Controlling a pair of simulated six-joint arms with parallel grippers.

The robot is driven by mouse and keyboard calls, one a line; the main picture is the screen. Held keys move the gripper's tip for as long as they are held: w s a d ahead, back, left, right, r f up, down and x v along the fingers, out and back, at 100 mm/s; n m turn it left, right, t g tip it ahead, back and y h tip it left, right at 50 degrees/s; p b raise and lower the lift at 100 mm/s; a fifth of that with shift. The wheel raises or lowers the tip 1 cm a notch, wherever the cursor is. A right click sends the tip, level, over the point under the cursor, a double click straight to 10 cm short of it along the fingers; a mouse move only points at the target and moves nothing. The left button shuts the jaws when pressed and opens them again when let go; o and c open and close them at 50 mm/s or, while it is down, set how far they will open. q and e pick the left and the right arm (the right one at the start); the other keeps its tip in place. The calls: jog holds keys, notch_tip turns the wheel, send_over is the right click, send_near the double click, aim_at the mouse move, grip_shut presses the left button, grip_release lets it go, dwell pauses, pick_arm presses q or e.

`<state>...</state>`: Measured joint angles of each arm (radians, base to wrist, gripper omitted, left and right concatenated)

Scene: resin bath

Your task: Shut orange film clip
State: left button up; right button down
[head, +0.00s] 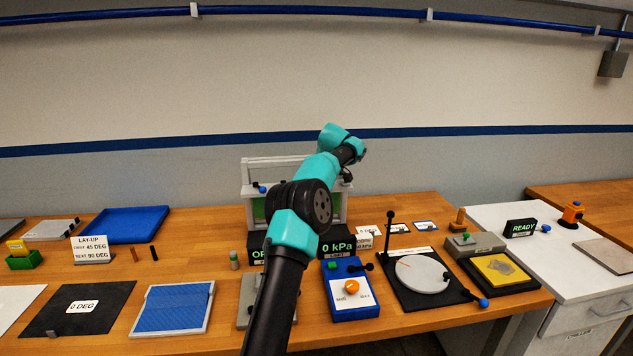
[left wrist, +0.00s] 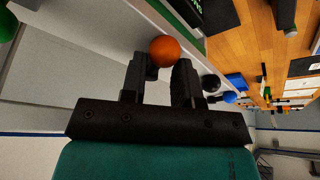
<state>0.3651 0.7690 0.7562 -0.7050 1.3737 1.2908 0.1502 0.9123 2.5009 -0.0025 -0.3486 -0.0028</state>
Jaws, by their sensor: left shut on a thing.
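An orange ball knob (left wrist: 165,51), which looks like that of the orange film clip, sits between the fingertips of my left gripper (left wrist: 161,72) in the left wrist view. The gripper is shut on it. The knob is beside a pale grey panel (left wrist: 85,70); the rest of the clip cannot be made out. In the head view my left arm reaches to the white frame (head: 280,162) at the back of the table. The arm covers much of that frame, and the orange knob and fingertips are hidden there. My right gripper is in neither view.
The frame has a green panel (head: 258,210) and a blue knob (head: 262,189). A blue control box (head: 340,310) with an orange dial stands in front. A round white plate (head: 422,274) with black levers is to the right. A blue tray (head: 125,224) lies at left.

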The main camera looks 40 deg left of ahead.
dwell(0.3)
pick_arm(q)
jog(key=o, duration=0.7)
jog(key=shift+w+d, duration=0.1)
jog(key=shift+w, duration=0.05)
jog(key=shift+c, duration=0.2)
jog(key=shift+r, duration=0.1)
